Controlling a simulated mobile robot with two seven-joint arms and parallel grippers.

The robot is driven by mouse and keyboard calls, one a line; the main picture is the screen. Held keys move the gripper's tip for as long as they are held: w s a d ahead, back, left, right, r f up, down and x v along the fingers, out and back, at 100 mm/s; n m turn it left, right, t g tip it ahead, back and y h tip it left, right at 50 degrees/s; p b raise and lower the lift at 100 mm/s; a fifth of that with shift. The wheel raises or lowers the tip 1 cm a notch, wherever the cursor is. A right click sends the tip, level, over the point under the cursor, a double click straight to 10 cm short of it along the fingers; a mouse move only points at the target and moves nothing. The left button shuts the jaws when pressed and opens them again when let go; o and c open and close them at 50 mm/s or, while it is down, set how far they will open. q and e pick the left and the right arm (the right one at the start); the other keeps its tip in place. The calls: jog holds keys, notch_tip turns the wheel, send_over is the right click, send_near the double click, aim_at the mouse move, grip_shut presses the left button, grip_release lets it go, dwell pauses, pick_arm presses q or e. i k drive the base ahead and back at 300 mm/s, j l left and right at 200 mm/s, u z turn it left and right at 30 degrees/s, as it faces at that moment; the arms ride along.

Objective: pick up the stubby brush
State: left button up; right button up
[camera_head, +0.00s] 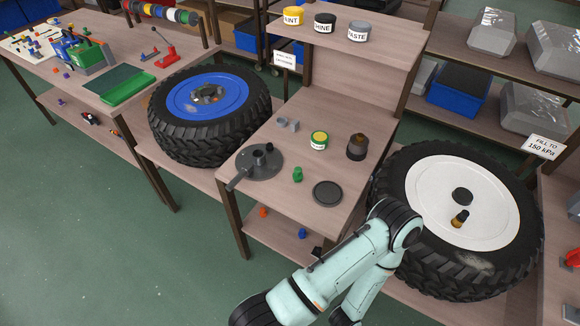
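A short object with a dark end and a tan end, which looks like the stubby brush (460,218), is on the white hub face of the big right-hand tyre (437,190). It is just below the dark round centre of the hub. One of my arms comes in from the bottom edge, bends near the left side of that tyre and runs back down out of the picture. Neither gripper shows, so I cannot see what either is doing.
The middle table (286,213) holds a grey round plate with a handle (257,167), a yellow-topped tin (319,140), a brown jar (357,148), a green piece (297,174) and a dark disc (327,194). A blue-hubbed tyre (174,142) stands left. Green floor (80,240) is open.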

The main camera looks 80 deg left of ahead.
aim_at(297, 176)
jog(key=k+j+z, duration=0.1)
jog(key=k+j, duration=0.65)
